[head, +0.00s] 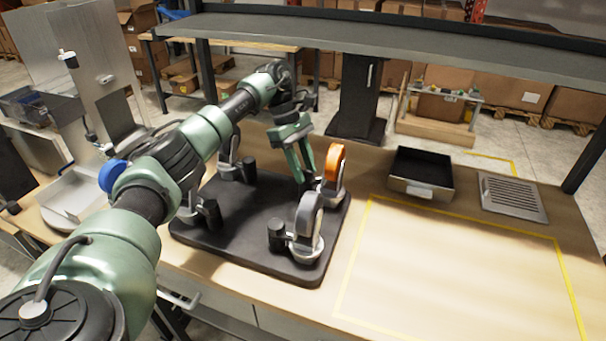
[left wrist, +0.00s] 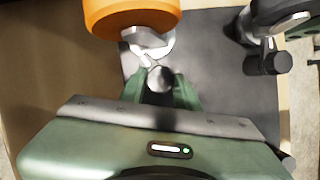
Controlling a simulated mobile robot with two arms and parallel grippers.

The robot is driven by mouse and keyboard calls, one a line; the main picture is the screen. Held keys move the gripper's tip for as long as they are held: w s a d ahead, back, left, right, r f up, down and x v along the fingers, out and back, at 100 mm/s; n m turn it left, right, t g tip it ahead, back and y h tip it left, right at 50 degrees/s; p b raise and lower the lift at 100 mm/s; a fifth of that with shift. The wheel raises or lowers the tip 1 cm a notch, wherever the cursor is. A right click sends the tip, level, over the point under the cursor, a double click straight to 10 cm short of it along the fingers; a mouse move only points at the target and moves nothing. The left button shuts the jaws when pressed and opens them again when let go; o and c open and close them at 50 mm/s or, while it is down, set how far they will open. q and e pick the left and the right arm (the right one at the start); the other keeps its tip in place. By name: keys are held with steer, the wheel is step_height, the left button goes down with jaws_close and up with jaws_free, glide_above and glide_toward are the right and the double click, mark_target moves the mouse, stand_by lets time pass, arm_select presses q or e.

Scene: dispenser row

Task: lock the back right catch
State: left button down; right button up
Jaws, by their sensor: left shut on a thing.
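A black base plate (head: 243,222) lies on the table with several caster-like units on it. The back right unit has an orange wheel (head: 334,163); it also shows at the top of the left wrist view (left wrist: 130,14), with a pale metal bracket below the wheel. My left gripper (head: 306,182) reaches down beside this unit, on its left. In the left wrist view its green fingers are shut on a small dark upright knob (left wrist: 160,78) beside the bracket, the back right catch. The fingers hide most of the knob. My right gripper is not in view.
A grey-wheeled unit (head: 308,222) stands at the front right of the plate; two more stand on its left side, partly behind my left arm. A black open tray (head: 421,190) and a metal grate (head: 512,198) lie at the right. The yellow-outlined table area is clear.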

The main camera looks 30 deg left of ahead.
arm_select(q)
steer(key=m, duration=0.1)
steer(key=m+g, duration=0.1)
steer(key=shift+w+d+m+b, duration=0.15)
steer(key=shift+m+b, duration=0.15)
steer(key=shift+b, duration=0.05)
steer(key=shift+m+g+y, duration=0.3)
steer(key=shift+m+g, duration=0.2)
steer(key=shift+m, duration=0.9)
steer(key=c, duration=1)
jaws_free()
steer(key=shift+d+r, duration=0.1)
